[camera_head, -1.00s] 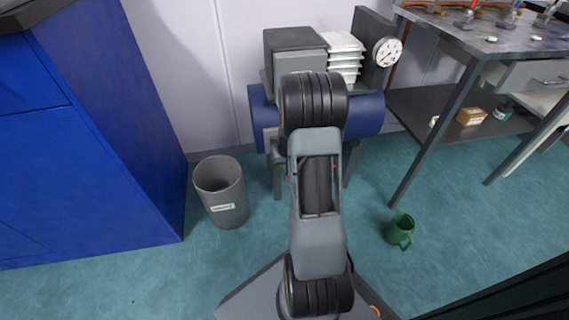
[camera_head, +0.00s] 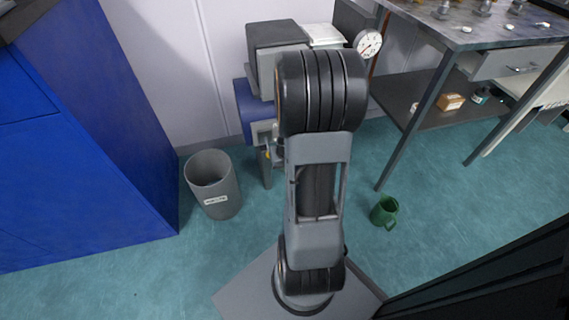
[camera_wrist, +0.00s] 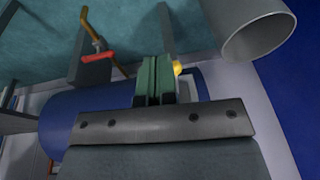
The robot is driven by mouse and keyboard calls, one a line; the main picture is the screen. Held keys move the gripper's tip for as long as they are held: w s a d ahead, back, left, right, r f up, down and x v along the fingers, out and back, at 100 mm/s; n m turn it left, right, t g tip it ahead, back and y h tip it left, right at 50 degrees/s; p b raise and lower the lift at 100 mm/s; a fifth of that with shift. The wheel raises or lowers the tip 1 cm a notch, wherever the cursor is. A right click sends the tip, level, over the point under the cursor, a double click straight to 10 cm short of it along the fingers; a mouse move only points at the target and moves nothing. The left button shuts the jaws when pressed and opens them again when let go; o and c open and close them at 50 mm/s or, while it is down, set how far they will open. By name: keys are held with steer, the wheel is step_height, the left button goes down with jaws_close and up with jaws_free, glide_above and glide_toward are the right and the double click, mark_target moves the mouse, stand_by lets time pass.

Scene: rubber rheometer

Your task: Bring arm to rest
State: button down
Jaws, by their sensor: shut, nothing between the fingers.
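My arm stands folded up in the middle of the head view, with its large black joint in front of the blue tank (camera_head: 255,115). My gripper is hidden behind the arm there. In the wrist view my gripper (camera_wrist: 154,68) shows as two green fingers pressed together, shut and empty. The blue tank (camera_wrist: 65,122) is beyond it, and I cannot tell the gap between them.
A grey bin (camera_head: 213,185) stands on the floor left of my arm, beside a blue cabinet (camera_head: 75,160). A green mug (camera_head: 384,212) sits on the floor to the right. A table (camera_head: 465,28) with a lower shelf stands at the right. A red-handled valve (camera_wrist: 98,57) shows in the wrist view.

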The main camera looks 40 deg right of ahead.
steer(key=shift+s+a+r, duration=0.15)
steer(key=shift+s+r, duration=0.05)
steer(key=shift+s, duration=0.2)
stand_by(0.3)
steer(key=s+a+r+n+p, duration=0.1)
steer(key=a+r+p, duration=0.5)
steer(key=r+p, duration=0.4)
steer(key=s+a+r+n+p, duration=0.1)
steer(key=a+r+p, duration=0.5)
steer(key=r, duration=1.7)
steer(key=s+a+r+n+t+p, duration=0.1)
steer(key=a+r+p, duration=0.6)
steer(key=r+p, duration=0.9)
steer(key=shift+s+r+n, duration=0.2)
steer(key=shift+s+n, duration=0.3)
steer(key=shift+n, duration=0.6)
steer(key=shift+d, duration=0.1)
